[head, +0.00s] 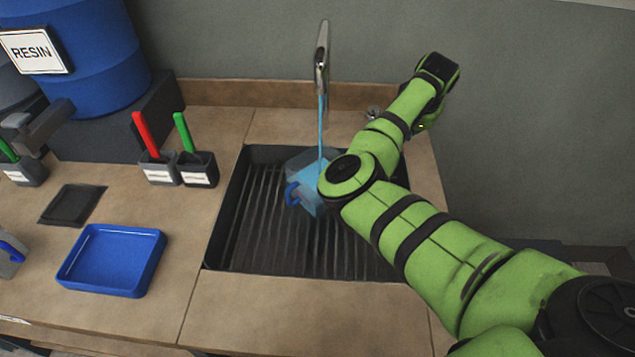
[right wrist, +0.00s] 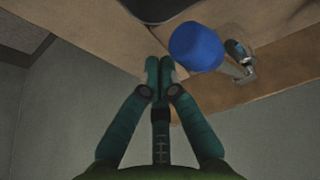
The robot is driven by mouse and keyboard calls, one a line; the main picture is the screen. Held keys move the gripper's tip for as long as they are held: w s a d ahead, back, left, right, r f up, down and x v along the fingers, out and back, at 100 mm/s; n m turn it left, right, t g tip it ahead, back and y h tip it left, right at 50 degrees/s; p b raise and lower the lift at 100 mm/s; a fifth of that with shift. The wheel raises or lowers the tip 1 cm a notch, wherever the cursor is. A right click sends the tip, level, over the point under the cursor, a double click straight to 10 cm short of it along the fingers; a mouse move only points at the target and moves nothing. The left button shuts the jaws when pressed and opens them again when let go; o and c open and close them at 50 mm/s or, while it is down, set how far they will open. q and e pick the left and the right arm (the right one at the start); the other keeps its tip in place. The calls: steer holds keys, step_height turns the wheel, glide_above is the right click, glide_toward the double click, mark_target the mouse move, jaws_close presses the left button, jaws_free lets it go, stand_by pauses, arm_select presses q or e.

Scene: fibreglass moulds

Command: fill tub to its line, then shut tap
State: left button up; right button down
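A clear tub (head: 303,164) with a blue handle stands in the dark ribbed sink, partly hidden by my right arm. A blue stream runs from the chrome tap spout (head: 322,65) down to the tub. Blue liquid shows inside; I cannot make out the fill line or the level against it. My right gripper (head: 433,118) is beyond the sink's back right corner. In the right wrist view its fingertips (right wrist: 160,68) are together and empty. A round blue knob-like thing (right wrist: 195,47) is beside them, with no clear contact. My left gripper is not in view.
The ribbed sink (head: 240,235) is set in a tan counter. A blue tray (head: 112,260), a dark pad (head: 72,204) and small holders with red and green handles (head: 178,168) lie left. A blue resin drum (head: 95,55) stands behind. A wall is close on the right.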

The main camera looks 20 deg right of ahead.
stand_by(0.3)
steer(key=a+p, duration=0.2)
steer(key=a, duration=0.1)
steer(key=shift+w+a+r+p, duration=0.15)
steer(key=shift+w+a+p, duration=0.15)
steer(key=shift+p, duration=0.1)
steer(key=shift+a, duration=0.15)
steer(key=shift+w, duration=0.1)
